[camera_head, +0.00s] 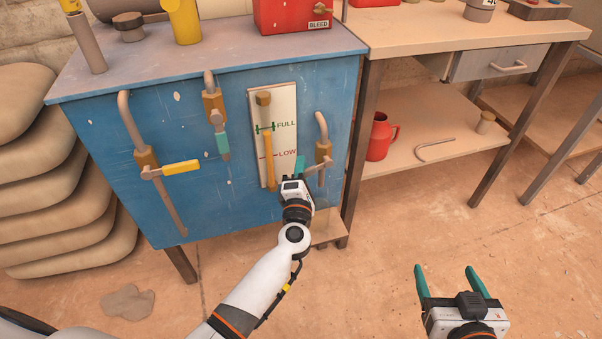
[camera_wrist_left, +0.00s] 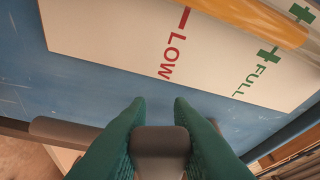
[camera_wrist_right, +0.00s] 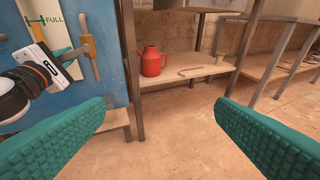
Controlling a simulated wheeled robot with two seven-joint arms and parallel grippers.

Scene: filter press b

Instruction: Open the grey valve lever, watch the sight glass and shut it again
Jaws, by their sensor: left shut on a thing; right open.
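The grey valve lever (camera_head: 316,167) points sideways to the left from its brass valve (camera_head: 323,152) on the blue cabinet's right side. My left gripper (camera_head: 299,168) is shut on it; in the left wrist view the grey lever end (camera_wrist_left: 160,142) sits between the teal fingers. The sight glass (camera_head: 270,162) stands left of the gripper on a white plate with a green FULL mark and a red LOW mark. Its amber column reaches from below LOW to about the FULL mark. My right gripper (camera_head: 449,283) is open and empty above the floor, away from the cabinet.
A yellow lever (camera_head: 181,168) and a teal-handled lever (camera_head: 222,144) are on other pipes of the blue cabinet (camera_head: 95,125). A red can (camera_head: 381,137) and a bent rod (camera_head: 433,148) are on the right-hand bench's shelf. Sacks (camera_head: 45,165) are stacked at left. The front floor is mostly clear.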

